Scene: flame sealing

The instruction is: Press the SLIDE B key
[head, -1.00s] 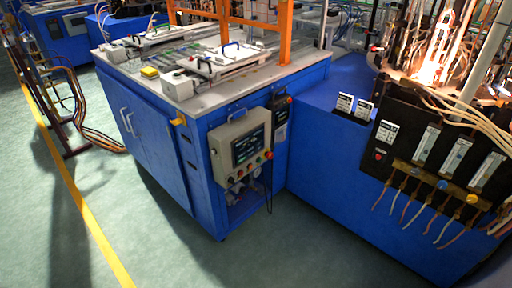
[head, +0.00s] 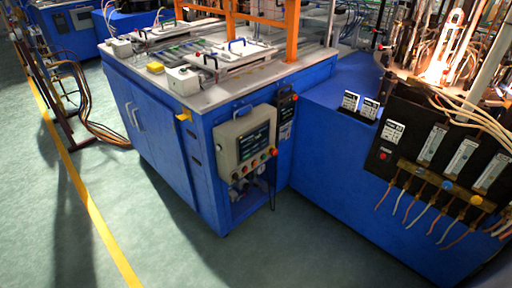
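A grey control box (head: 246,140) with a dark screen (head: 254,141) and a row of coloured buttons (head: 258,162) hangs on the front corner of the blue machine cabinet (head: 150,130). A red knob sits at the right end of the row. No lettering can be read, so I cannot tell which key is SLIDE B. A narrow black panel (head: 286,115) with small labels is mounted just right of the box. Neither of my grippers is in view.
The blue cabinet's light top carries slide fixtures with handles (head: 240,54) and an orange frame (head: 292,30). At right, a blue bench (head: 335,160) holds a black flowmeter panel (head: 410,135), hoses and a glowing flame (head: 437,72). Green floor (head: 150,215) in front is clear, with a yellow line (head: 88,200).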

